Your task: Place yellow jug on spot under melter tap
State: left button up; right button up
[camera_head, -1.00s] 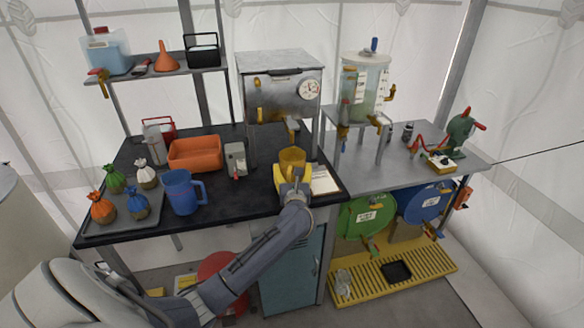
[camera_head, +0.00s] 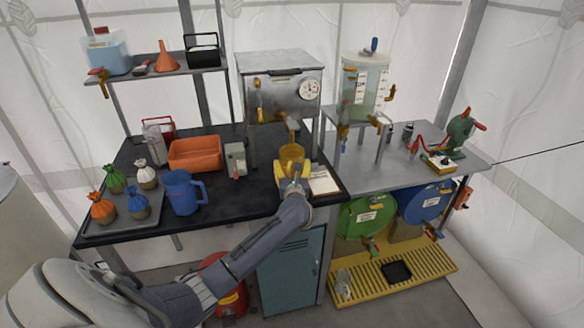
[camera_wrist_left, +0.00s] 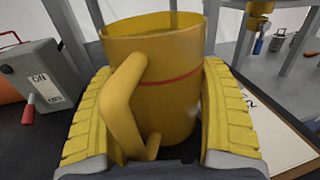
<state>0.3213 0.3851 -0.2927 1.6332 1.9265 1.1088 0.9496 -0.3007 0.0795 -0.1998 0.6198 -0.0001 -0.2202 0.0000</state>
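The yellow jug (camera_head: 291,153) is upright at the front of the melter (camera_head: 280,85), close below the melter tap (camera_head: 293,125). My left gripper (camera_head: 292,172) is around the jug from the front. In the left wrist view the jug (camera_wrist_left: 175,75) stands between my yellow finger pads, which press against both its sides, its handle pointing towards me. The spot under the tap is hidden by the jug and gripper, and I cannot tell whether the jug's base touches the table. My right gripper is out of view.
A clipboard (camera_head: 322,180) lies just right of the jug. A grey switch box (camera_head: 235,158) stands to its left. The orange tray (camera_head: 195,153) and blue jug (camera_head: 181,192) are farther left on the black table (camera_head: 240,199).

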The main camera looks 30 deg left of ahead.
pick_arm(q)
jog(key=o, duration=0.5)
